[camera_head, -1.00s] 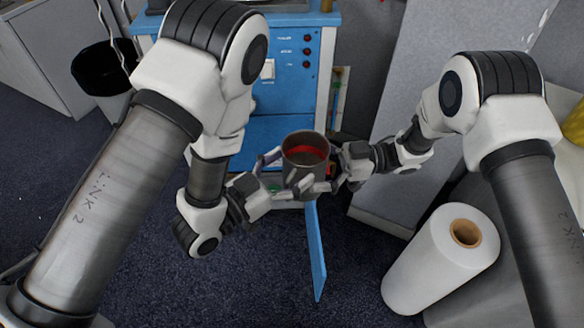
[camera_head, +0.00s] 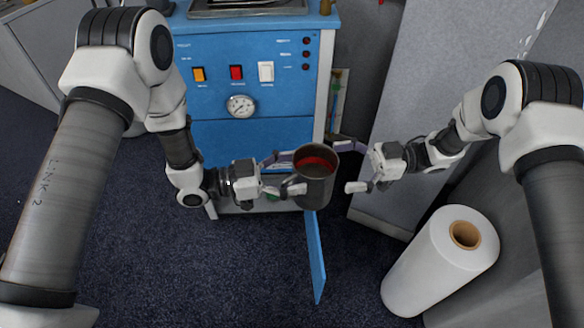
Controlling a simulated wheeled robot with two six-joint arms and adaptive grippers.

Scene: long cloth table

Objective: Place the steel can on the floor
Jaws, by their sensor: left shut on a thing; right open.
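The steel can (camera_head: 316,188) is a dark grey open-topped cylinder with red showing inside its rim. It is held upright in the air, in front of the blue machine and above the floor. My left gripper (camera_head: 288,174) is shut on the can from its left side. My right gripper (camera_head: 352,166) is open to the right of the can, with its fingers pointing toward it and the body set back from it. The dark blue carpet floor (camera_head: 240,270) shows below. The can's lower left side is partly hidden by my left finger.
A blue machine (camera_head: 215,102) with switches and a gauge stands behind. A blue panel (camera_head: 316,258) sticks out below the can. A white roll (camera_head: 440,262) is at the lower right, near a grey cabinet wall (camera_head: 420,90). Open carpet lies left of the blue panel.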

